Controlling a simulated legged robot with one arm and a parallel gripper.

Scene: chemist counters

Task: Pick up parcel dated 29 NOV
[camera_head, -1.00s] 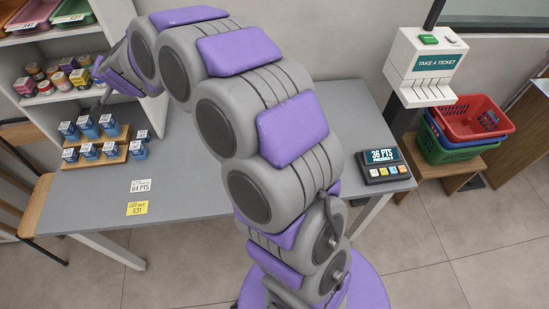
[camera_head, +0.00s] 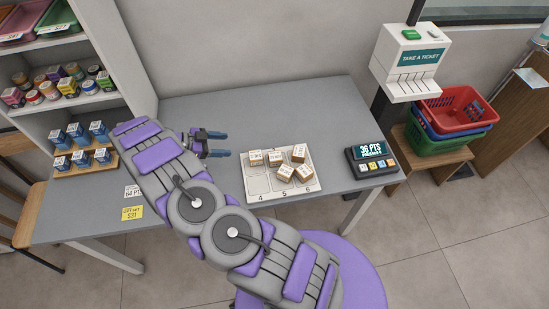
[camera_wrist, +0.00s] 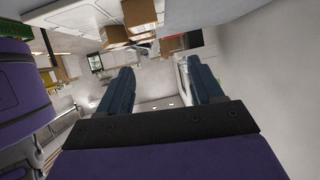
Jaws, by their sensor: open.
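Several small tan parcels with white labels stand in a group on a white numbered tray (camera_head: 257,186) at the middle of the counter. They include a back left parcel (camera_head: 256,158), a back right parcel (camera_head: 299,153) and a front parcel (camera_head: 285,173) that sits askew. The label dates are too small to read, so I cannot tell which one says 29 NOV. My gripper (camera_head: 222,144) is open and empty, left of the tray and apart from the parcels. In the wrist view, parcels (camera_wrist: 139,14) show at the top, beyond the open fingers (camera_wrist: 158,75).
Blue-and-white boxes (camera_head: 82,135) stand on a wooden riser at the left. A points display (camera_head: 371,157) stands right of the tray. The ticket dispenser (camera_head: 412,62) and stacked baskets (camera_head: 460,115) are farther right. The counter's back strip (camera_head: 270,105) is clear.

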